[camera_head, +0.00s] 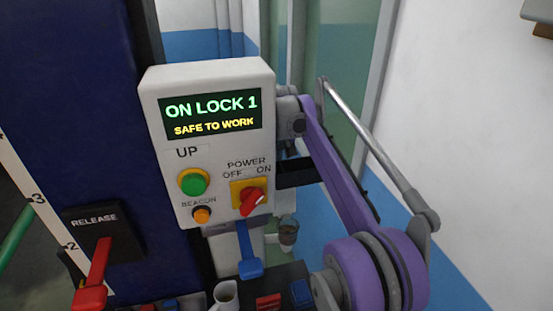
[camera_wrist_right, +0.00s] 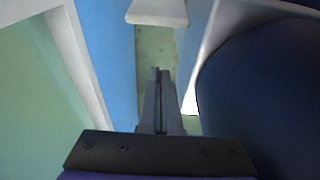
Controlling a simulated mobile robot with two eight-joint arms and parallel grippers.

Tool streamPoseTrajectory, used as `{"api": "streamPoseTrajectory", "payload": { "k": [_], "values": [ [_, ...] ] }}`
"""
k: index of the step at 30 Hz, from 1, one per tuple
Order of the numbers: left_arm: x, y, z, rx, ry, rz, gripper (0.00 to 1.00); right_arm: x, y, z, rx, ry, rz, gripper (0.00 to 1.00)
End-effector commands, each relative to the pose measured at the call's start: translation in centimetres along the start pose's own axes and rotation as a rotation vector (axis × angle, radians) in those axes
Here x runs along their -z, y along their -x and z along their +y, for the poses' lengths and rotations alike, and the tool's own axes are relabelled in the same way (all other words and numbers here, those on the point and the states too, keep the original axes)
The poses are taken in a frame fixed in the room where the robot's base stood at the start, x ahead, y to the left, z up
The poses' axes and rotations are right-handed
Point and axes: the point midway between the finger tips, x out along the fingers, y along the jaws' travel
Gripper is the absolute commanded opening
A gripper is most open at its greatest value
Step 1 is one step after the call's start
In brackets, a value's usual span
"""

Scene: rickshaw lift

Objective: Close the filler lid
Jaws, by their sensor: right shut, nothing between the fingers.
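I cannot pick out the filler lid for certain in either view. A small clear cup-like container with brown contents (camera_head: 288,233) shows below and right of the control box, partly hidden. My right arm comes in from the lower right in the head view and reaches up beside the box; its fingers cannot be made out there. In the right wrist view my right gripper (camera_wrist_right: 160,74) is shut and empty, its two fingers together above the floor. No lid shows between or against the fingers. My left gripper is not in view.
The control box (camera_head: 207,140) reads "ON LOCK 1, SAFE TO WORK", with a red power switch (camera_head: 252,200). A blue lever (camera_head: 249,262) hangs below it. A red release lever (camera_head: 93,275) is at left. A pale jug (camera_head: 226,297) stands at the bottom edge.

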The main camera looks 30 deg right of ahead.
Motion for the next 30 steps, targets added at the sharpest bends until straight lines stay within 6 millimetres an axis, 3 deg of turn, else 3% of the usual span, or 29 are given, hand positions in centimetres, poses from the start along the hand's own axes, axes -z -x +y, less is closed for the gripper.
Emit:
{"api": "streamPoseTrajectory", "payload": {
  "k": [1, 4, 6, 11, 23, 30],
  "values": [
    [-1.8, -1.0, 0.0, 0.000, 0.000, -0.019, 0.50, -0.6, -2.5, 0.1, -0.003, 0.000, -0.012, 0.00],
    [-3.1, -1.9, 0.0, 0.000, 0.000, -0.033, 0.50, -0.7, -4.6, 0.1, -0.002, 0.000, -0.011, 0.00],
    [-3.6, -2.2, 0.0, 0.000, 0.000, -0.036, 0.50, -2.2, -3.4, 0.1, -0.002, 0.000, -0.009, 0.00],
    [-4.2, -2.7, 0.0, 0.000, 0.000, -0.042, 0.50, -3.8, -2.4, 0.1, -0.001, 0.000, -0.006, 0.00],
    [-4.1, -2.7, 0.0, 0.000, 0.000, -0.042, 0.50, -4.1, -1.9, 0.1, 0.000, 0.000, -0.001, 0.00],
    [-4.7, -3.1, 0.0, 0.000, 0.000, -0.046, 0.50, -5.1, -1.6, 0.1, -0.001, 0.000, 0.086, 0.00]
  ]
}}
